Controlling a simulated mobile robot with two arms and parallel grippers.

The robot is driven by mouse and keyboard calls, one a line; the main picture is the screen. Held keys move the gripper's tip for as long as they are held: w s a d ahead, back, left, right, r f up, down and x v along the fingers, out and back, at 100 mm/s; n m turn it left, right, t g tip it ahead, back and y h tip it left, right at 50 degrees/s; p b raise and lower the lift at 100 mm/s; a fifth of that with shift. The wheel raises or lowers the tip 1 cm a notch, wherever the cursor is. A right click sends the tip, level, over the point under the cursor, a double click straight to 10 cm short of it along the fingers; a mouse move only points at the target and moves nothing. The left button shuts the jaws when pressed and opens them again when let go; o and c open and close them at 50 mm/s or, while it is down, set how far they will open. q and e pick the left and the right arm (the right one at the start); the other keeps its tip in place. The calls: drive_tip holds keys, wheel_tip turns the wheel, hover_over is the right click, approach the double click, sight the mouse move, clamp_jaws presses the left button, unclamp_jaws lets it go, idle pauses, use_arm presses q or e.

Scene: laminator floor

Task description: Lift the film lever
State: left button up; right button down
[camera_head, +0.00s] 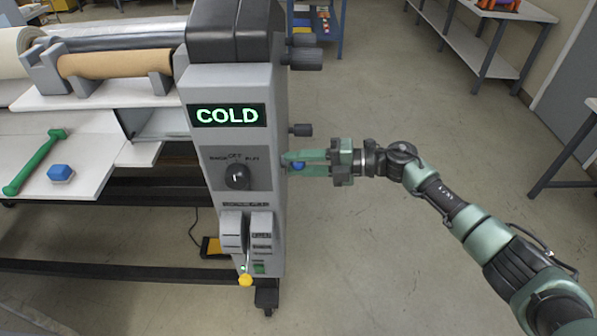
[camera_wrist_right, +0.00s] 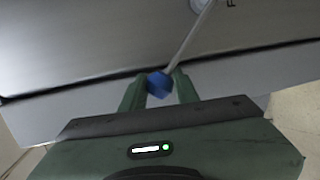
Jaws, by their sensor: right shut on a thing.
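The laminator (camera_head: 230,140) stands left of centre, with a green "COLD" display on its grey end panel. A lever with a blue knob (camera_head: 298,165) is on the panel's right side. In the right wrist view its thin metal rod (camera_wrist_right: 190,40) runs from a round pivot at the top down to the blue knob (camera_wrist_right: 158,84). My right gripper (camera_head: 292,162) reaches in from the right and is shut on the blue knob, one finger on each side; its fingers also show in the wrist view (camera_wrist_right: 157,92). My left gripper is not in view.
A dial (camera_head: 237,177) and a yellow-knobbed lever (camera_head: 245,279) are on the front panel. Dark side knobs (camera_head: 301,130) stick out above my gripper. Floor (camera_head: 410,90) to the right is clear.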

drive_tip(key=shift+w+r+m, duration=0.55)
drive_tip(key=shift+m, duration=0.05)
drive_tip(key=c, duration=1.1)
unclamp_jaws()
drive_tip(key=shift+o, duration=0.2)
drive_tip(key=shift+d, duration=0.5)
drive_tip(key=w+b+v, duration=0.1)
drive_tip(key=b+v, duration=0.2)
drive_tip(key=v, duration=0.3)
drive_tip(key=shift+s+d+r, duration=0.2)
drive_tip(key=shift+s+d, duration=0.15)
drive_tip(key=shift+s, duration=0.2)
